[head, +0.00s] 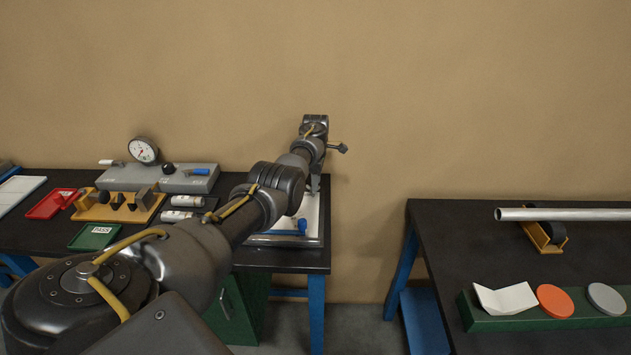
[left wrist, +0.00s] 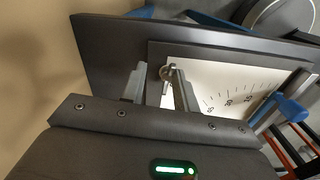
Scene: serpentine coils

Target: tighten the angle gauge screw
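The angle gauge is a white plate with a printed degree scale (left wrist: 232,82) on a dark board; in the head view its white face (head: 309,212) shows beside my arm, with a blue handle (head: 290,229). The blue handle (left wrist: 291,109) also shows at the right in the left wrist view. The small metal screw (left wrist: 167,72) sits at the plate's corner. My left gripper (left wrist: 157,84) is open, its fingers apart with the screw between their tips, nearer the right finger. In the head view, the left gripper (head: 315,184) is partly hidden by the wrist. My right gripper is not in view.
The dark left table holds a grey dial-gauge box (head: 160,178), a yellow block holder (head: 118,207), a red tray (head: 50,204) and a green tray (head: 92,236). A second table (head: 450,237) at right carries a metal tube (head: 580,214). A gap separates the tables.

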